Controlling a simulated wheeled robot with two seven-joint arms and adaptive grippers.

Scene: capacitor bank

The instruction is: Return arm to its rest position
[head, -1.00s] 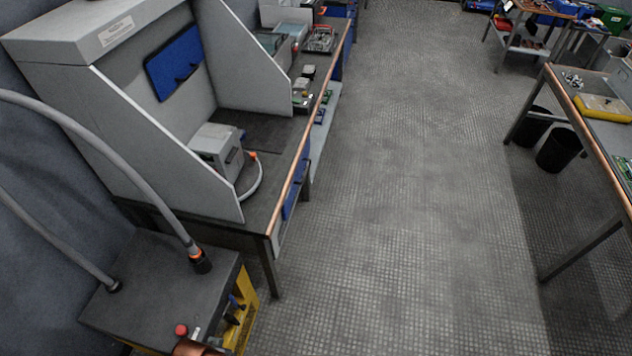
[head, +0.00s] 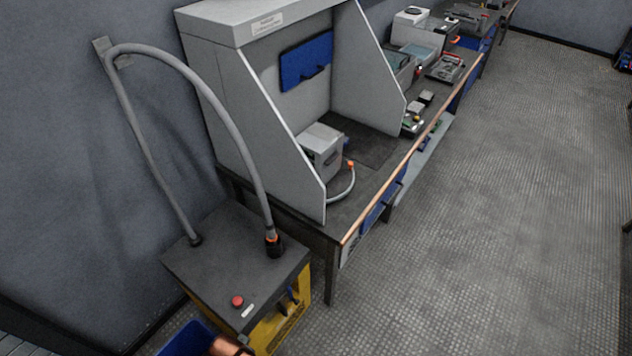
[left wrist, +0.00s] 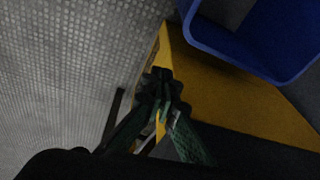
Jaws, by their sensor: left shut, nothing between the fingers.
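My left gripper (left wrist: 163,88) shows in the left wrist view with its dark green fingers together and nothing between them. It is in front of a yellow surface (left wrist: 235,95), with the floor to its left. A blue open bin (left wrist: 245,52) is at the upper right of that view, apart from the fingertips. The head view does not show the left gripper. My right gripper is in neither view.
A yellow cabinet (head: 283,320) with a dark top, red button (head: 237,301) and grey hose (head: 240,135) stands at lower left. Beside it is a workbench with a grey hood (head: 235,105). A blue bin (head: 185,341) shows at the bottom edge. The floor (head: 500,210) at right is clear.

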